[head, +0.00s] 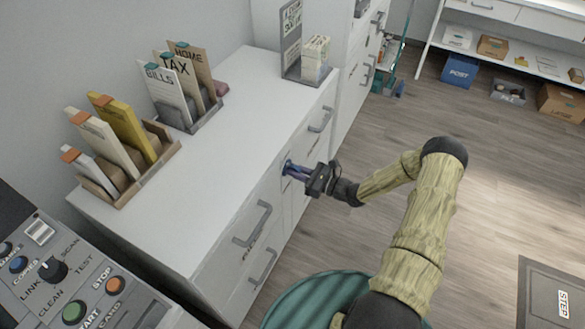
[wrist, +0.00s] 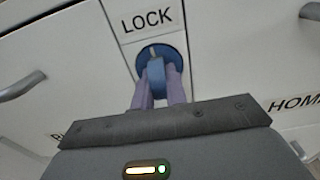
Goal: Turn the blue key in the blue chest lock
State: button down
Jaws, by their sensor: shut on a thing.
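The blue lock (wrist: 146,55) is a round blue disc on the white cabinet front, under a "LOCK" label. A small pale metallic piece shows at its middle. The blue key (wrist: 157,74) is in front of the disc, in line with it; how deep it sits cannot be seen. My gripper (wrist: 159,82) has its two purple fingers shut on the key's blue head, one on each side. In the head view my gripper (head: 293,170) reaches the cabinet front from the right. There the lock and key are mostly hidden by the fingers.
The white cabinet (head: 235,130) has grey drawer handles (head: 252,224) beside the lock. File holders (head: 130,165) stand on its top. A control panel (head: 70,270) is at lower left, and a teal round bin (head: 310,300) stands below my arm. Open floor lies to the right.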

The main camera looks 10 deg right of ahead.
jog(key=shift+r, duration=0.1)
jog(key=shift+w+a+m, duration=0.1)
jog(key=shift+m, duration=0.5)
jog(key=c, duration=1.2)
grip_release()
jog(key=shift+c, duration=0.2)
jog(key=p+v, duration=0.2)
jog(key=v, duration=0.4)
